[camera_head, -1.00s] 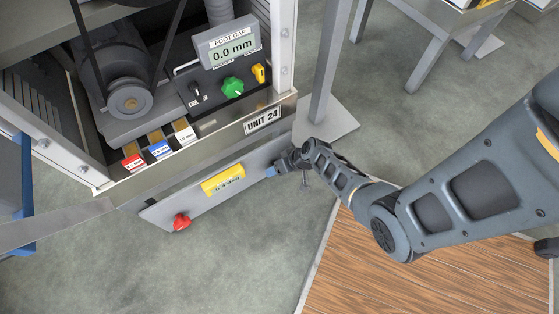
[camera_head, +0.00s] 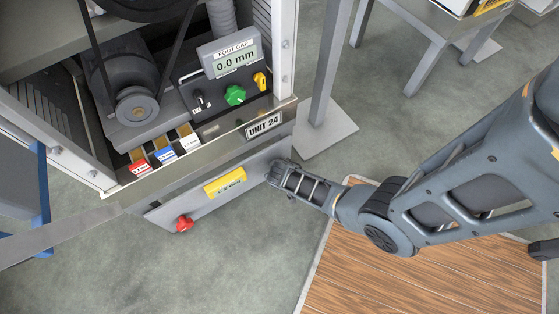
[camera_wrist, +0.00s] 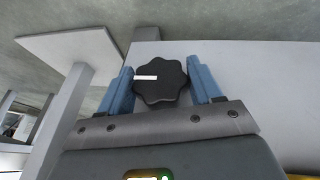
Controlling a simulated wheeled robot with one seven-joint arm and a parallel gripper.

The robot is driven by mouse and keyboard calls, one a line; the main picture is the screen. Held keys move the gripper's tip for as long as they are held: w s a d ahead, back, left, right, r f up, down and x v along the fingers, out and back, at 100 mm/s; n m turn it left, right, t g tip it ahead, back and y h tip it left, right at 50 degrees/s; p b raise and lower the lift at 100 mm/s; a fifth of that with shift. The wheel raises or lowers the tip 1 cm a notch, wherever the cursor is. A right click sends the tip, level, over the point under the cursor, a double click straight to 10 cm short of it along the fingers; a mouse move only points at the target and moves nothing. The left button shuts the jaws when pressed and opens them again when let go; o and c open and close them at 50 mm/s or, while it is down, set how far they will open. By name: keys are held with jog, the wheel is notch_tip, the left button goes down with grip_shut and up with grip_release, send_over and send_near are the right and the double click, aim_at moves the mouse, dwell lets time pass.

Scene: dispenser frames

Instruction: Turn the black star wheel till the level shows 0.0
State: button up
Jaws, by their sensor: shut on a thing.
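The black star wheel (camera_wrist: 160,88) shows in the wrist view with a white mark on its left half. My gripper (camera_wrist: 161,82) has one blue finger on each side of it and is shut on it. In the head view my gripper end (camera_head: 277,172) is at the right end of the low grey panel, and it hides the black wheel there. The level (camera_head: 225,187) is a yellow box on the middle of that panel; its figures are too small to read.
A red star wheel (camera_head: 183,223) sits at the panel's left end. Above are a green knob (camera_head: 234,95) and a foot gap display (camera_head: 234,60) reading 0.0 mm. A grey post foot (camera_head: 325,137) stands just behind my gripper.

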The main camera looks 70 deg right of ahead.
jog(key=h+b, duration=0.1)
jog(key=f+g+b, duration=0.1)
jog(key=b, duration=0.1)
jog(key=shift+a+n+h, duration=0.15)
jog(key=shift+n+h, duration=0.15)
jog(key=shift+h, duration=0.1)
jog(key=shift+g+h+b, duration=0.4)
jog(key=shift+h+b, duration=0.3)
jog(key=shift+b, duration=0.45)
jog(key=n+g+h+b, duration=0.1)
jog(key=h+b, duration=0.1)
jog(key=b, duration=0.1)
jog(key=shift+r, duration=0.15)
jog(key=shift+r+g+h+b, duration=0.1)
jog(key=shift+g+h+b, duration=0.3)
jog(key=shift+h+b, duration=0.2)
jog(key=shift+s, duration=0.15)
jog(key=o, duration=1)
jog(key=shift+r, duration=0.1)
jog(key=shift+c, duration=0.2)
